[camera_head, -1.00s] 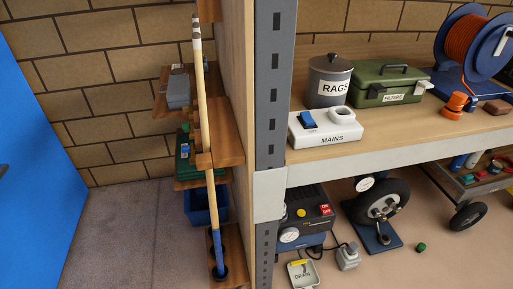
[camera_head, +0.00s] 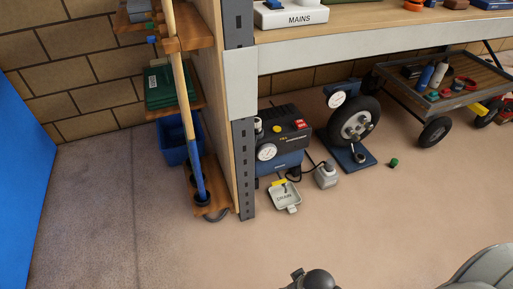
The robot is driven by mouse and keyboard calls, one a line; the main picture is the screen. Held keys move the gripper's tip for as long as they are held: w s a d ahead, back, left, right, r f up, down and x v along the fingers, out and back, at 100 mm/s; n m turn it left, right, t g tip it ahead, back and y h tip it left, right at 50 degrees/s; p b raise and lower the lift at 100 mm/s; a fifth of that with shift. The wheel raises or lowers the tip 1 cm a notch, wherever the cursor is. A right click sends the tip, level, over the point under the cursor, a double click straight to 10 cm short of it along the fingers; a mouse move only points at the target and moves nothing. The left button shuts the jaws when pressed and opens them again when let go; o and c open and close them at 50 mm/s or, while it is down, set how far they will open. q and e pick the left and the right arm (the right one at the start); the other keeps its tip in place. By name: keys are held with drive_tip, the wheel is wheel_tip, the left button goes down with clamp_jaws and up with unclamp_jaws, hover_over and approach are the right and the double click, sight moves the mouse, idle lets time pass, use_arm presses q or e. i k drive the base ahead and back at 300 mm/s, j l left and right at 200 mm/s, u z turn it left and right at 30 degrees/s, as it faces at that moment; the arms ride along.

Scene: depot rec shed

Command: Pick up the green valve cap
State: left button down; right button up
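A small green valve cap (camera_head: 394,162) sits on the floor, to the right of the wheel (camera_head: 354,122) on its blue stand and apart from it. Nothing covers it. Grey parts of my own body show at the bottom edge and bottom right corner. I make out no gripper fingers in this view.
A compressor (camera_head: 281,140), a grey plug box (camera_head: 326,174) and a drain tray (camera_head: 285,196) stand left of the wheel. A cart (camera_head: 450,104) with small items, some green, stands behind right. The bench (camera_head: 350,48) overhangs these. The floor in front is clear.

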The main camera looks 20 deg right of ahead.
sight(393, 162)
drive_tip(key=z, duration=1.85)
